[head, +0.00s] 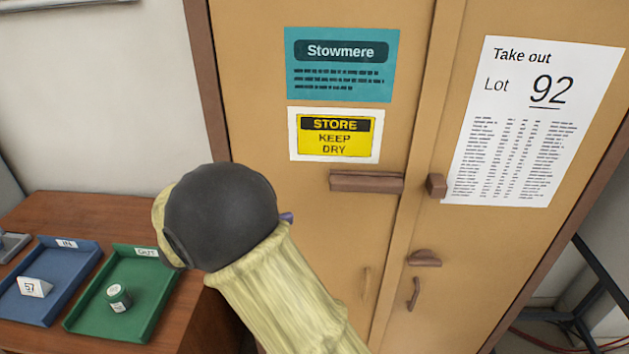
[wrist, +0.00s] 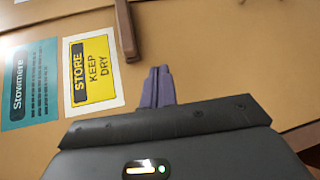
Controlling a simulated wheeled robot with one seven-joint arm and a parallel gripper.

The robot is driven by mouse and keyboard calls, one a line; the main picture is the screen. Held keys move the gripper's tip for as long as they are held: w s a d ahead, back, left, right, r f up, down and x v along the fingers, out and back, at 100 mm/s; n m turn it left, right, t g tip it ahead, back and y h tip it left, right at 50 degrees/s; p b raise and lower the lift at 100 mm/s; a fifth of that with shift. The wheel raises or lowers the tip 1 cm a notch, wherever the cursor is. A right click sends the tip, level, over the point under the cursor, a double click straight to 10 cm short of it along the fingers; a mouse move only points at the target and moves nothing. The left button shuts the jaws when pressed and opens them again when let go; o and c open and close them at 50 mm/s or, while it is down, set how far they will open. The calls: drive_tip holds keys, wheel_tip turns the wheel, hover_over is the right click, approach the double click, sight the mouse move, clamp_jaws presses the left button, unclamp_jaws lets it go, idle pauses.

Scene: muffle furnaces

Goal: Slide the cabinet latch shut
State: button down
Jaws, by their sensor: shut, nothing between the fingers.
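The latch is a brown bar (head: 366,181) lying level on the left door of the tan cabinet (head: 260,60). A small brown keeper block (head: 436,186) sits on the right door. A gap across the door seam parts the bar's right end from the block. My gripper (head: 287,217) is left of and below the bar; only a bit of purple finger shows past my dark wrist. In the wrist view my purple fingers (wrist: 158,73) are together and empty. The bar (wrist: 126,32) also shows there, its near end close to the fingertips.
Brown handles (head: 413,293) and a half-round piece (head: 424,258) stick out lower on the doors. A wooden table (head: 190,330) at left holds a blue tray (head: 25,312) and a green tray (head: 80,325) with a small jar (head: 119,297). Signs lie flat on the doors.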

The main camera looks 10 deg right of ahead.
drive_tip(key=a+r+t, duration=0.1)
drive_tip(key=a, duration=0.1)
drive_tip(key=w+a+r+t+h, duration=0.1)
drive_tip(key=a+r, duration=0.1)
drive_tip(key=shift+w+r, duration=0.15)
drive_tip(key=shift+w, duration=0.05)
drive_tip(key=p+x, duration=0.2)
drive_tip(key=x, duration=0.2)
drive_tip(key=s+d+p+x, duration=0.1)
drive_tip(key=p+x, duration=0.1)
drive_tip(key=x, duration=0.2)
drive_tip(key=s+p+x, duration=0.1)
drive_tip(key=p+x, duration=0.1)
drive_tip(key=x, duration=0.2)
drive_tip(key=shift+s+d+r+p, duration=0.1)
drive_tip(key=shift+d+r+p, duration=0.15)
drive_tip(key=shift+d, duration=0.25)
drive_tip(key=shift+f, duration=0.1)
